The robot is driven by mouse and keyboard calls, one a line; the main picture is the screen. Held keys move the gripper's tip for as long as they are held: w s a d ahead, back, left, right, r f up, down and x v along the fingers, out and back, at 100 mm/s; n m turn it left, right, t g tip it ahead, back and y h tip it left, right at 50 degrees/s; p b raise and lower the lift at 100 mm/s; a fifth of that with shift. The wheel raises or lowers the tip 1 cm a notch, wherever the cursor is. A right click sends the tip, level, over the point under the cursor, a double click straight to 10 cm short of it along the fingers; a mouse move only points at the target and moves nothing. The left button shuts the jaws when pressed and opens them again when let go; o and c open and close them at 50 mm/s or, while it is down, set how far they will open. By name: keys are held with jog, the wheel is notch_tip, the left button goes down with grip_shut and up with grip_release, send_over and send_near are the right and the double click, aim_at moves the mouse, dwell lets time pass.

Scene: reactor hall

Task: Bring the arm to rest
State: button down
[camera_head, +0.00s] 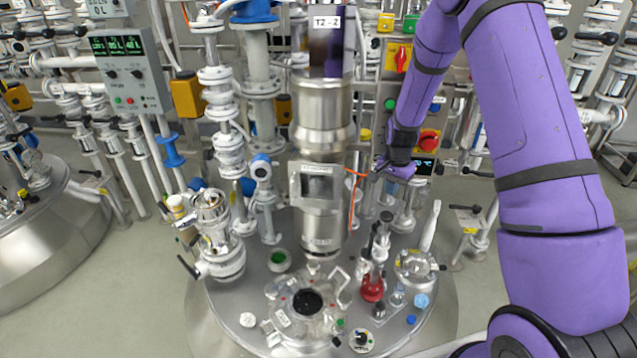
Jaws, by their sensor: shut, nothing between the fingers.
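My purple arm enters from the right, bends at the top and reaches down. My gripper (384,168) is at its end, in front of the panel right of the steel column (322,115). It is small in the view, and its fingers look shut with nothing in them. It is above the far right part of the steel reactor lid (235,300), apart from the fittings there.
An orange strap or cable (353,200) hangs beside the column close to my gripper. The lid carries a red fitting (372,286), a glass-covered port (307,302) and valves. Pipes crowd the back. Grey floor (130,290) is clear at the left.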

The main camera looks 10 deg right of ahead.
jog(key=s+a+r+n+t, duration=0.15)
jog(key=s+r, duration=0.25)
jog(key=r, duration=0.4)
jog(key=s+a+r+n, duration=0.2)
jog(key=s+r, duration=0.1)
jog(key=r, duration=0.6)
jog(key=s+a+r+n+t, duration=0.15)
jog(key=s+r, duration=0.25)
jog(key=r, duration=0.4)
jog(key=s+a+r+n, duration=0.1)
jog(key=s+r+n, duration=0.1)
jog(key=s, duration=0.6)
jog(key=s+a+r+n+t, duration=0.1)
jog(key=s+r, duration=0.4)
jog(key=s, duration=0.2)
jog(key=s+a+r+n+t, duration=0.1)
jog(key=s+r, duration=0.3)
jog(key=s, duration=0.4)
jog(key=shift+s+a+n, duration=0.3)
jog(key=shift+a+n, duration=0.1)
jog(key=shift+n, duration=0.4)
